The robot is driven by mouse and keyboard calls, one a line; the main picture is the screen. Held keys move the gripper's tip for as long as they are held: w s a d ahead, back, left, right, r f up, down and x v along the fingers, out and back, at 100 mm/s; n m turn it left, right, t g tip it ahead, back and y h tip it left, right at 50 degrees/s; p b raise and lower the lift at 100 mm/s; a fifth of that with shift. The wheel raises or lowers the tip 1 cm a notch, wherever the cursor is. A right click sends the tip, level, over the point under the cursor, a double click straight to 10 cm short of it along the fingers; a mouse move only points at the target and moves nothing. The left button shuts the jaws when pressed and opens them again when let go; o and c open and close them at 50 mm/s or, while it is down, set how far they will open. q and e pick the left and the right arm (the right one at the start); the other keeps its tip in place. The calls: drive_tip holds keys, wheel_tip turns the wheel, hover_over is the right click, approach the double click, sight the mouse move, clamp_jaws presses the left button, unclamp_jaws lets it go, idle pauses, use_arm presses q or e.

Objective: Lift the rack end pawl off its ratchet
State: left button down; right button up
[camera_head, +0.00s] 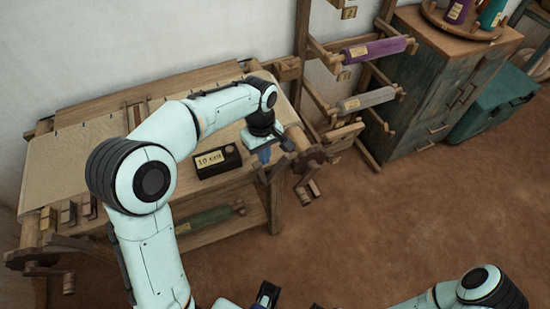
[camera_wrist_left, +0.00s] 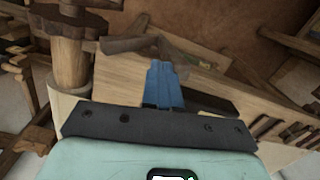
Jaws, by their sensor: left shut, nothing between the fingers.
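My left gripper (camera_head: 264,155) is over the right end of the loom bench, its blue fingers shut and empty. In the left wrist view the shut fingers (camera_wrist_left: 163,85) point at a brown wooden lever (camera_wrist_left: 128,44), which looks like the pawl. The fingertips are close to it; I cannot tell if they touch. A notched wooden wheel (camera_wrist_left: 68,20), likely the ratchet, sits on a roller end left of the lever. In the head view the wheel (camera_head: 309,156) is right of my gripper; the pawl is hard to make out there. A dark part at the bottom (camera_head: 267,294) may be my right gripper; its jaws are unclear.
A black box with a paper label (camera_head: 217,161) stands on the bench left of my gripper. A wooden rack holds a purple roll (camera_head: 374,50) and a grey roll (camera_head: 366,100). A green cabinet (camera_head: 440,75) stands behind. The brown floor (camera_head: 420,210) in front is clear.

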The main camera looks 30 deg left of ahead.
use_arm(q)
drive_tip(key=s+a+f+t+h+b, duration=0.2)
drive_tip(key=s+a+b, duration=0.3)
drive_tip(key=s, duration=0.1)
drive_tip(key=shift+f+t, duration=0.2)
drive_tip(key=shift+t, duration=0.2)
